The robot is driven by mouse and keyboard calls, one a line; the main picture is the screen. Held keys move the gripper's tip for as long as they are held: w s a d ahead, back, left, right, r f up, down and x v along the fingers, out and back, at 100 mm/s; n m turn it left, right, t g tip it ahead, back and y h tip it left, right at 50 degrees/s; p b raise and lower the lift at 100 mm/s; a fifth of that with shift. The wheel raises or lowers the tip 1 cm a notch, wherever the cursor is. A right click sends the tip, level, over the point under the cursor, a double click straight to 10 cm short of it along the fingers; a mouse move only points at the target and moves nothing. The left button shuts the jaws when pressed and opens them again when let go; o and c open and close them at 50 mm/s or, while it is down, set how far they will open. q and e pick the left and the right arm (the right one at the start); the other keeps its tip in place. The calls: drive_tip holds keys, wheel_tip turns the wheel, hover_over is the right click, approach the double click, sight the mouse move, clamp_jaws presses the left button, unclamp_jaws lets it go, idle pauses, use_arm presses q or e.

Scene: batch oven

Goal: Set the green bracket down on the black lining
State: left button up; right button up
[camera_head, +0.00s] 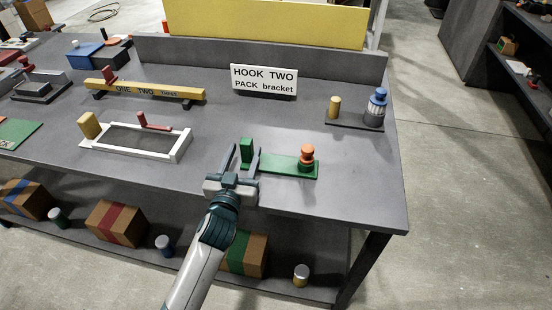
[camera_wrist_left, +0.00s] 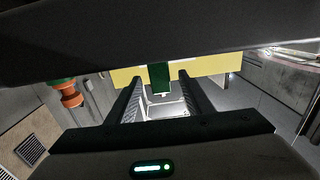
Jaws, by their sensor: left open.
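A green upright block (camera_head: 246,150) stands at the left end of a flat green plate (camera_head: 285,165); together they look like the green bracket. I cannot tell whether they are one piece. An orange knob-shaped piece (camera_head: 307,156) stands at the plate's right end. My left gripper (camera_head: 243,160) is open with the green block between its fingers, gaps showing beside it. The block also shows between the fingers in the left wrist view (camera_wrist_left: 160,78). No surface is clearly a black lining; a white frame (camera_head: 178,152) has a dark grey inside. My right gripper is not in view.
A sign (camera_head: 264,81) reads "HOOK TWO PACK bracket". A yellow bar (camera_head: 145,90) lies behind the white frame. A dark plate (camera_head: 345,125) carries a yellow cylinder and a blue-topped bottle. Cartons and cans stand on the lower shelf. The table's front right is clear.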

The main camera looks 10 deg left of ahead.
sight(245, 150)
use_arm(q)
drive_tip(key=shift+w+p, duration=0.4)
drive_tip(key=shift+w, duration=1.2)
drive_tip(key=shift+r, duration=0.15)
clamp_jaws()
